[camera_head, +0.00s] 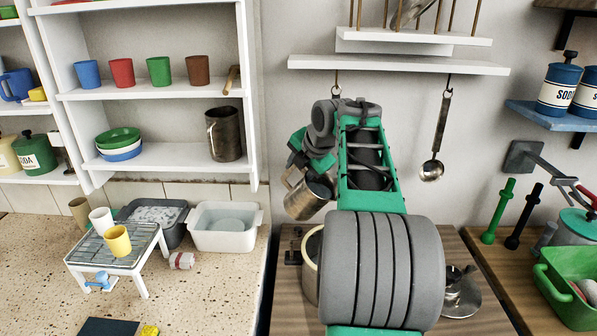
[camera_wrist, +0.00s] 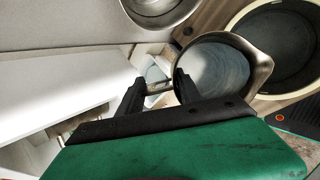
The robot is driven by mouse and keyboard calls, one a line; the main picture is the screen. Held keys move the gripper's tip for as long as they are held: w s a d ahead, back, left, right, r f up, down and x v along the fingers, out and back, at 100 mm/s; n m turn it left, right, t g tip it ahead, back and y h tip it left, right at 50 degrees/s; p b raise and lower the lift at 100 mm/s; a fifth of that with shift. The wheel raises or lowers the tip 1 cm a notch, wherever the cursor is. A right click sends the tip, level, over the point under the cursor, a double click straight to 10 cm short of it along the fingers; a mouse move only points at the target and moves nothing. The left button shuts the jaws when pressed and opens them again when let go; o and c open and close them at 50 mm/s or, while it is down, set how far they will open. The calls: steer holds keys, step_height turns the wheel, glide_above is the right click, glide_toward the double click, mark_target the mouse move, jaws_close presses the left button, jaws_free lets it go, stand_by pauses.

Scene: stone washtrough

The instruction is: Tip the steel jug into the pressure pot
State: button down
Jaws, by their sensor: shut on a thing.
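The steel jug (camera_head: 309,198) hangs tilted in the air left of my arm, above the worktop. My gripper (camera_wrist: 160,88) is shut on its handle in the wrist view, where the jug's open mouth (camera_wrist: 218,72) shows a pale grey inside; I cannot tell whether that is liquid or bare metal. The pressure pot (camera_head: 310,262) stands on the wooden worktop below the jug, mostly hidden by my arm in the head view. In the wrist view its cream rim (camera_wrist: 264,97) and dark open inside show right of the jug, with the jug's edge close beside it.
Another steel jug (camera_head: 225,134) stands on the white shelf. A ladle (camera_head: 433,166) hangs on the wall right of my arm. A round steel piece (camera_head: 460,293) lies right of the arm. A white tub (camera_head: 225,237) and a small rack (camera_head: 118,262) with cups stand at left.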

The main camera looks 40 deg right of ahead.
steer(key=shift+s+d+r+t+y+b, duration=0.2)
steer(key=shift+s+t+b, duration=0.15)
steer(key=shift+b, duration=0.3)
steer(key=shift+s+d+r+t+y+b, duration=0.1)
steer(key=shift+s+r+t+b, duration=0.15)
steer(key=shift+t+b, duration=0.3)
stand_by(2.3)
steer(key=shift+s+d+f+t+b, duration=0.15)
steer(key=shift+s+t+b, duration=0.2)
steer(key=shift+b, duration=0.65)
stand_by(1.4)
steer(key=shift+s, duration=0.1)
steer(key=shift+s+t+b, duration=0.2)
steer(key=shift+t+b, duration=0.05)
steer(key=shift+b, duration=0.35)
stand_by(0.7)
steer(key=shift+m, duration=0.3)
stand_by(0.4)
